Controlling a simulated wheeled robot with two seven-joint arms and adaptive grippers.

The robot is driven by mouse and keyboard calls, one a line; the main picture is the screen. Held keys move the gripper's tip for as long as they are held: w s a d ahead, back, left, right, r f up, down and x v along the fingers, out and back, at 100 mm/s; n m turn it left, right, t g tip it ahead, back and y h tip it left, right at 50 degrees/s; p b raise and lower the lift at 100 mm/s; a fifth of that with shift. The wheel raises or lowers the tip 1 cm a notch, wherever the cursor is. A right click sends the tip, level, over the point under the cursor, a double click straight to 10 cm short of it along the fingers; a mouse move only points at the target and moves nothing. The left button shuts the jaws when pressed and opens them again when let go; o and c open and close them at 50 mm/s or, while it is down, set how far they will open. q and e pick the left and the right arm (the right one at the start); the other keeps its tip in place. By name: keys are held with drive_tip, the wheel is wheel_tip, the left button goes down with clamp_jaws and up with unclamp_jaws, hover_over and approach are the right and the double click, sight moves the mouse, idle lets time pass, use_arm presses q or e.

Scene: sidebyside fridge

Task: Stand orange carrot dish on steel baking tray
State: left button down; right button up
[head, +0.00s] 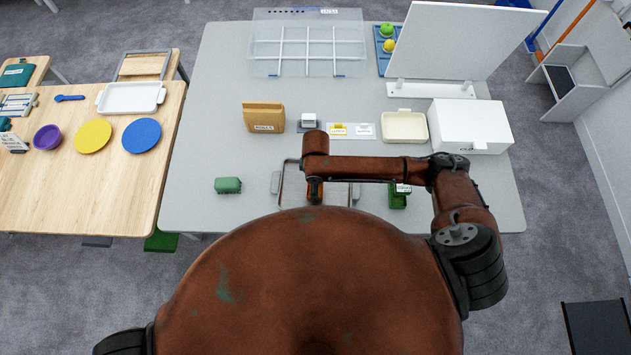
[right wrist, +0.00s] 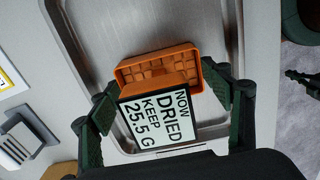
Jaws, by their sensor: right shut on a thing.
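The orange carrot dish (right wrist: 135,71) shows in the right wrist view, with a ridged inside and a white label reading "NOW DRIED KEEP 25.5 G". My right gripper (right wrist: 160,112) is shut on it, one dark green finger on each side. The steel baking tray (right wrist: 110,35) lies behind the dish in this view; I cannot tell whether the dish touches it. In the head view the tray's rim (head: 283,188) shows at the table's near side, partly covered by my body and right arm. My left gripper is out of view.
A green block (head: 228,185) stands left of the tray and a green container (head: 397,199) right of it. Behind are a brown box (head: 263,117), a cream tray (head: 404,127) and a white box (head: 470,125). A wooden table (head: 95,190) with plates stands left.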

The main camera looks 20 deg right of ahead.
drive_tip(key=o, duration=1.2)
drive_tip(key=shift+o, duration=0.2)
wheel_tip(320, 180, up, 12)
drive_tip(key=shift+r+b, duration=0.1)
drive_tip(key=shift+b, duration=0.25)
